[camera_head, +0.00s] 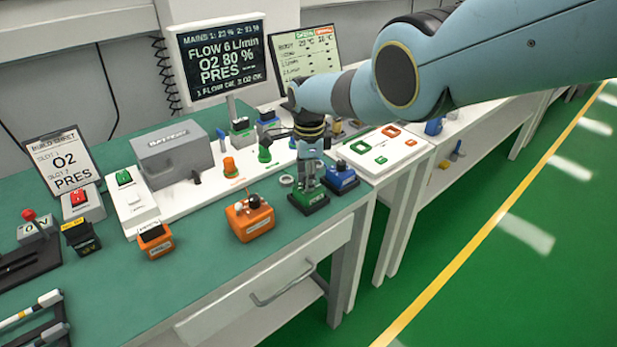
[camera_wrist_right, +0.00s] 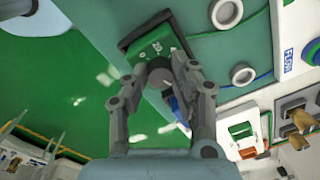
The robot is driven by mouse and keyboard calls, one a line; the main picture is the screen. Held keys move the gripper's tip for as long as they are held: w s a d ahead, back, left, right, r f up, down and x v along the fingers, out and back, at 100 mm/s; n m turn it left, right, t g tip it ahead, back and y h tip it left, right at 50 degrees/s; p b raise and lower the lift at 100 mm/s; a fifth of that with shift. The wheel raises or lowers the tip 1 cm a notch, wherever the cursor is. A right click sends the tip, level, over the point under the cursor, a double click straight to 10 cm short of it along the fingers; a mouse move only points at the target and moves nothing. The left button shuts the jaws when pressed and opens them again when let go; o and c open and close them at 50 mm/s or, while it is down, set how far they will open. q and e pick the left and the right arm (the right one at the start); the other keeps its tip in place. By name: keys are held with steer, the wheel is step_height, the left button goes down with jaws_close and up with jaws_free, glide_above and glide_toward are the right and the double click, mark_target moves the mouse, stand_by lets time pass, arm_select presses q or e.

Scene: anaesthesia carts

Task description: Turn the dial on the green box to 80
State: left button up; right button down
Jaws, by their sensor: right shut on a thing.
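The green box (camera_head: 308,199) on a dark base stands near the front edge of the green bench. It also shows in the wrist view (camera_wrist_right: 156,45). My right gripper (camera_head: 309,178) points down over the box from above. My left gripper is not in view.
A blue box (camera_head: 341,178) stands close beside the green box on the right. An orange box (camera_head: 249,219) stands to its left. A white ring (camera_head: 286,180) lies nearby. A screen (camera_head: 222,60) reads "FLOW 6 L/min", "O2 80 %" and "PRES". Bare bench (camera_head: 200,265) lies at front left.

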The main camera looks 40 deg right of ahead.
steer(key=shift+m, duration=0.4)
steer(key=c, duration=1.1)
jaws_free()
steer(key=shift+w+r, duration=0.1)
steer(key=shift+r, duration=0.45)
steer(key=r, duration=1.1)
steer(key=shift+s+a, duration=0.1)
steer(key=shift+s, duration=0.15)
